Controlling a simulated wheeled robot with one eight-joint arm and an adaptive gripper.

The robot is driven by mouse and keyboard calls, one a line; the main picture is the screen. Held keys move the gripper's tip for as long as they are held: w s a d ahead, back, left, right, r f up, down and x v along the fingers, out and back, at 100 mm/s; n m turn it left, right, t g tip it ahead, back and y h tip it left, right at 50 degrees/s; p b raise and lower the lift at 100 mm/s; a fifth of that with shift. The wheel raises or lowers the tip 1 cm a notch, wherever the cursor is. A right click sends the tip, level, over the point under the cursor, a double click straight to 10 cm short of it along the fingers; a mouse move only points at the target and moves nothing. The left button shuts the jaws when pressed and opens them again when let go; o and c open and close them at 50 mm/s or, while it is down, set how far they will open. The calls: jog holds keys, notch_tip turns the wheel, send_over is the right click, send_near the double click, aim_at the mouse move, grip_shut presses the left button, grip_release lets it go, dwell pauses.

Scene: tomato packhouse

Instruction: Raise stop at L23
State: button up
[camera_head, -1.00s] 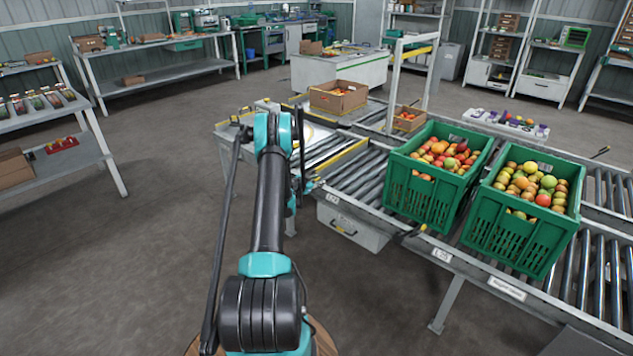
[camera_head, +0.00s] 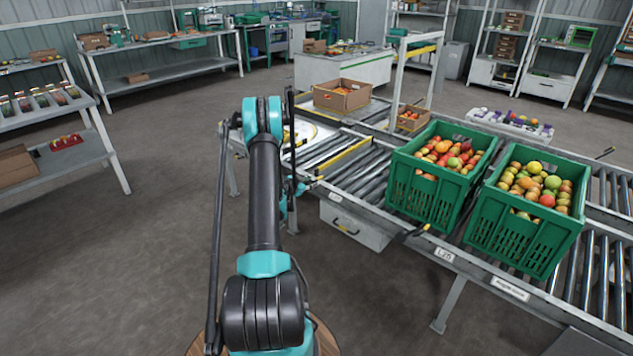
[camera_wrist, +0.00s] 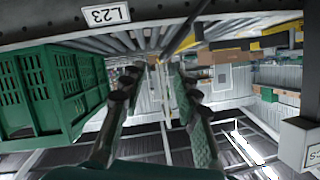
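The L23 label (camera_wrist: 106,15) shows on the conveyor's side rail in the wrist view. A dark lever with yellow on it (camera_wrist: 186,38), apparently the stop, slants down from the rail beside that label. My gripper (camera_wrist: 158,72) has its two fingers apart, with a gap between them and nothing clearly held. The lever lies beyond the fingertips, near the right finger; contact cannot be told. In the head view, my gripper (camera_head: 289,200) is largely hidden behind my arm, beside the near conveyor edge. A small yellow-tipped handle (camera_head: 319,177) shows just right of it.
Two green crates of tomatoes (camera_head: 432,200) (camera_head: 520,235) stand on the rollers at right. Another black lever with a yellow tip (camera_head: 421,229) sits by a label (camera_head: 445,254) reading L25. A cardboard box (camera_head: 342,98) stands farther back. The floor at left is clear.

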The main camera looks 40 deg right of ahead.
jog(key=v, duration=0.3)
jog(key=shift+a+r, duration=0.1)
jog(key=shift+a, duration=0.15)
dwell(0.4)
jog(key=s+a+r+n+t+y, duration=0.1)
jog(key=a+r+n+y, duration=0.3)
jog(key=a, duration=0.6)
jog(key=s+a+r+n, duration=0.1)
jog(key=a+r+n, duration=0.1)
jog(key=a+r, duration=0.65)
jog(key=a+r+n+t+y, duration=0.1)
jog(key=a+r+n+y, duration=0.15)
jog(key=a, duration=0.85)
jog(key=s+a+n+y, duration=0.7)
jog(key=s+a+n, duration=0.4)
jog(key=s+a, duration=1.2)
jog(key=a, duration=0.4)
jog(key=shift+r+g, duration=0.3)
jog(key=shift+r, duration=0.05)
